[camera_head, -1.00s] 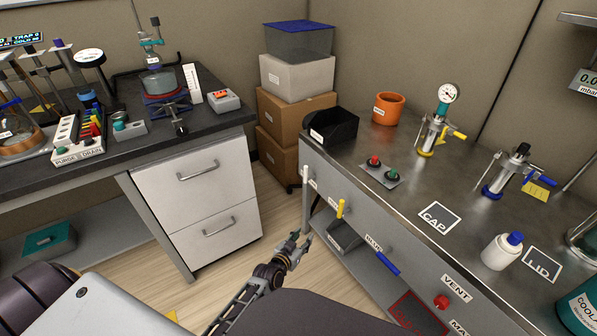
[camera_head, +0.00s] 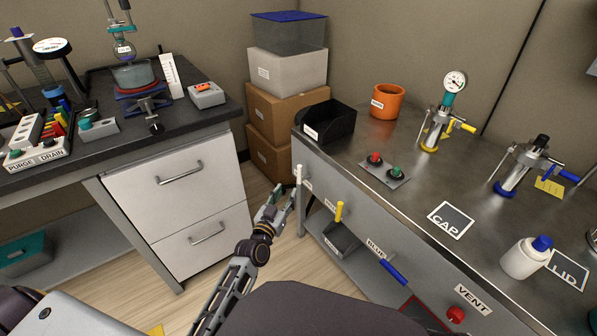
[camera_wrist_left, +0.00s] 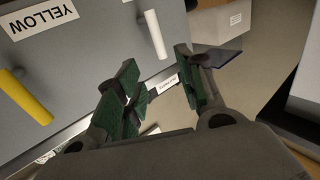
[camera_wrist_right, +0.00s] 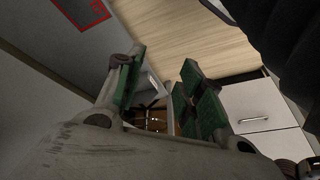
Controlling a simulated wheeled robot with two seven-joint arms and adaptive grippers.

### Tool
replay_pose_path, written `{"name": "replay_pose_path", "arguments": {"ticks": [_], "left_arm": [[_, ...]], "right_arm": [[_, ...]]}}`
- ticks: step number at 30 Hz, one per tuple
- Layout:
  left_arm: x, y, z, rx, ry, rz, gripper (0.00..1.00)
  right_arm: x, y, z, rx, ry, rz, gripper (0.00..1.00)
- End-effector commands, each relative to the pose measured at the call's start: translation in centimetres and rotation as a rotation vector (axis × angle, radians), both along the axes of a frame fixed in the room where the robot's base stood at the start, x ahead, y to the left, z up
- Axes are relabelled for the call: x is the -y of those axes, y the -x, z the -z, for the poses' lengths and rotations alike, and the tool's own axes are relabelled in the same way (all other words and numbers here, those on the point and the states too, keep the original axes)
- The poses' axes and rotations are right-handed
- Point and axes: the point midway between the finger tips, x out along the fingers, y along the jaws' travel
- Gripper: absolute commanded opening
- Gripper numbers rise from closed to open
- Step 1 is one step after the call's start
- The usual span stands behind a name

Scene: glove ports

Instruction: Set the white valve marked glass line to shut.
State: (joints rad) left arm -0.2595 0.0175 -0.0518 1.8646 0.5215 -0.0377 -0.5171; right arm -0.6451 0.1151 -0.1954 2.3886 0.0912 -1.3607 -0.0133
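The white valve handle (camera_head: 299,176) stands upright on the front face of the right-hand bench, near its far left corner. It also shows in the left wrist view (camera_wrist_left: 155,34), just beyond the fingertips. My left gripper (camera_head: 276,199) is close beside the handle, to its left in the head view. In the left wrist view the gripper (camera_wrist_left: 157,62) is open with nothing between its green-padded fingers. The handle's label is too small or cut off to read. My right gripper (camera_wrist_right: 163,62) is open and empty, seen only in the right wrist view.
A yellow handle (camera_head: 339,211) and a blue handle (camera_head: 392,271) sit further along the same bench front, then a red knob (camera_head: 456,314). A white drawer cabinet (camera_head: 182,215) stands left of the gripper. Stacked boxes (camera_head: 282,108) stand behind. Open floor lies between the cabinet and bench.

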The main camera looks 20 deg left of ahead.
Motion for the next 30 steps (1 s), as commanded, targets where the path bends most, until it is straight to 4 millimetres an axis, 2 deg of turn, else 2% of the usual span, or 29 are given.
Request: {"name": "replay_pose_path", "arguments": {"ticks": [13, 20, 30], "left_arm": [[0.0, -1.1, 0.0, 0.001, 0.0, -0.001, 0.38], [0.2, -2.8, 0.1, 0.001, 0.0, -0.001, 0.38], [0.4, -5.5, 0.1, 0.0, -0.001, 0.0, 0.38]], "right_arm": [[-0.2, -0.2, 0.6, 0.011, -0.009, 0.001, 0.38], [-0.5, -0.6, 1.3, 0.03, -0.026, 0.003, 0.38], [-1.0, -0.6, 3.4, 0.048, -0.05, 0.009, 0.38]]}}
